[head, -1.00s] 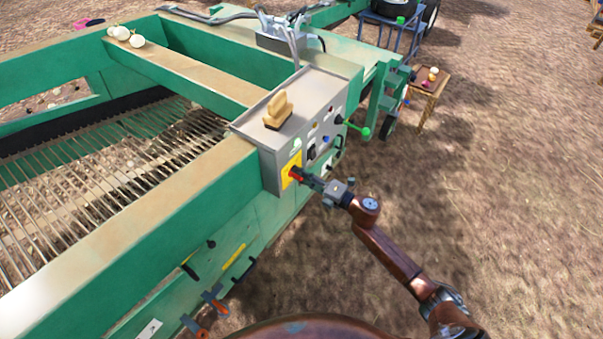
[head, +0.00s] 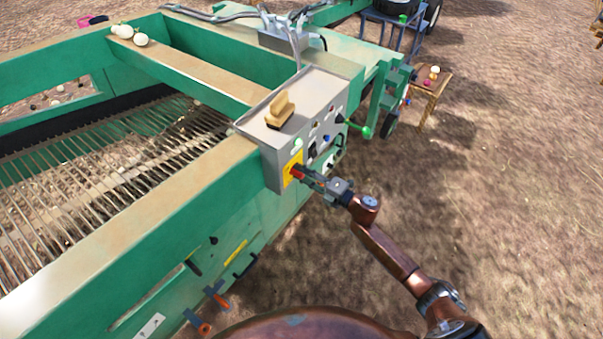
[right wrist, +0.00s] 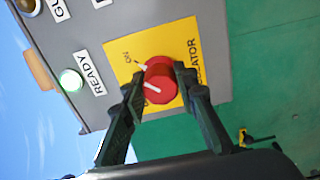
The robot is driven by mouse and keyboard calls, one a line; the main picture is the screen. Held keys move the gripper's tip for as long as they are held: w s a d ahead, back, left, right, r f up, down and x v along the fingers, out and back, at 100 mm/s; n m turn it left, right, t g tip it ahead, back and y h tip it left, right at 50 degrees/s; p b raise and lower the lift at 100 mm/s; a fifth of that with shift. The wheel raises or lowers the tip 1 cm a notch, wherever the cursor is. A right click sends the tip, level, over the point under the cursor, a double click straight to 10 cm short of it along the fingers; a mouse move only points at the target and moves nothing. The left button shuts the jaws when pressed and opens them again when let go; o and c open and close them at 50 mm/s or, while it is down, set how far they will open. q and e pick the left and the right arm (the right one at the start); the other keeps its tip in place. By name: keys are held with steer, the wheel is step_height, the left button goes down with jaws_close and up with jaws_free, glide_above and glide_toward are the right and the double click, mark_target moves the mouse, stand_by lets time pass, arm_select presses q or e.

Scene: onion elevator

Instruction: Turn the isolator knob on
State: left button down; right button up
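The red isolator knob (right wrist: 161,82) sits on a yellow plate (right wrist: 200,50) marked ON and ISOLATOR, on the grey control box. A white mark on the knob's face points toward the left of the right wrist view; part of the lettering is hidden. My right gripper (right wrist: 158,74) has its two dark fingers on either side of the knob, close against it. In the head view my right gripper (head: 306,175) is at the yellow plate on the front of the control box (head: 318,95).
A lit green READY lamp (right wrist: 71,80) is beside the plate. A wooden brush (head: 279,110) lies on the box. A green-ended lever (head: 366,131) sticks out at its right. The green machine frame (head: 215,195) runs along the left; open dirt lies right.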

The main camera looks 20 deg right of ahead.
steer(key=o, duration=0.4)
steer(key=shift+o, duration=0.2)
steer(key=v, duration=1.2)
steer(key=shift+w+d+f, duration=0.1)
